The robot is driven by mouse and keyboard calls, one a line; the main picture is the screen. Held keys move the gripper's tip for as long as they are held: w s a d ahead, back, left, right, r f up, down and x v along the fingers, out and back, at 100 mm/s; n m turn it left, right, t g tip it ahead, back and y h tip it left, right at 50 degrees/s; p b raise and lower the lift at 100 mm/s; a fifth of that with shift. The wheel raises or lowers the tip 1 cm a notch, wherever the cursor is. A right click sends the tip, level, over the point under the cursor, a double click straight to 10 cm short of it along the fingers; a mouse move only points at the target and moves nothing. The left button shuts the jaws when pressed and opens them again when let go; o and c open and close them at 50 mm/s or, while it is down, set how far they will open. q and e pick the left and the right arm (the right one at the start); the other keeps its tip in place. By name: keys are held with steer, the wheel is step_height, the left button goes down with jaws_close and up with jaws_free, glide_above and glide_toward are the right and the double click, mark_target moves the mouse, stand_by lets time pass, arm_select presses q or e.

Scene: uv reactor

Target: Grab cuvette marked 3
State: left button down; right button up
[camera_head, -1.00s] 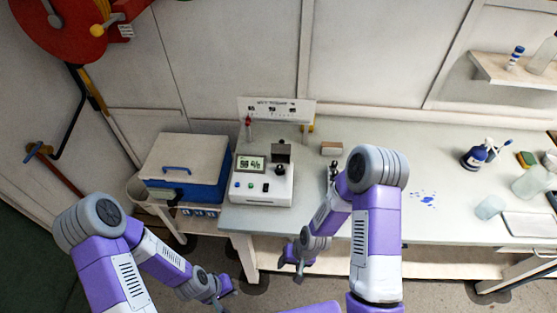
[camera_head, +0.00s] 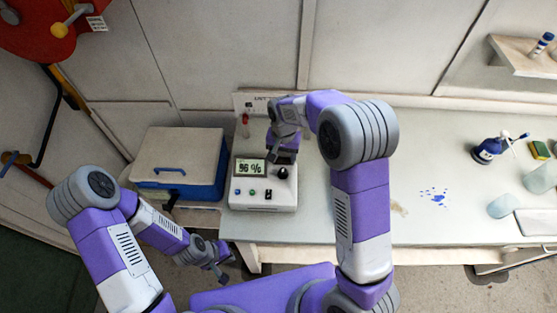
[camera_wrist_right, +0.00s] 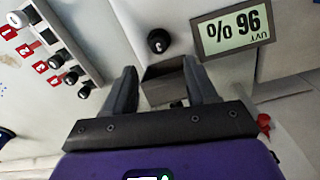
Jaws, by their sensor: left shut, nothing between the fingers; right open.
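A rack (camera_wrist_right: 72,48) with several capped cuvettes stands at the left of the right wrist view. Red number tags (camera_wrist_right: 40,66) run along it. My right gripper (camera_head: 277,143) is open and empty above the white UV reactor (camera_head: 263,197). In the right wrist view its fingers (camera_wrist_right: 158,88) lie either side of a dark open block on the reactor, the rack off to their left. My left gripper (camera_head: 222,272) is shut and empty, low in front of the bench.
The reactor's display (camera_wrist_right: 232,27) reads 96 %. A black knob (camera_wrist_right: 158,40) stands beside it. A blue cooler with a white lid (camera_head: 180,160) is left of the reactor.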

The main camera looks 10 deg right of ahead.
mark_target(283, 171)
steer(key=f, duration=0.7)
steer(key=shift+s+f, duration=0.15)
steer(key=shift+s, duration=0.1)
steer(key=shift+c, duration=0.3)
jaws_close()
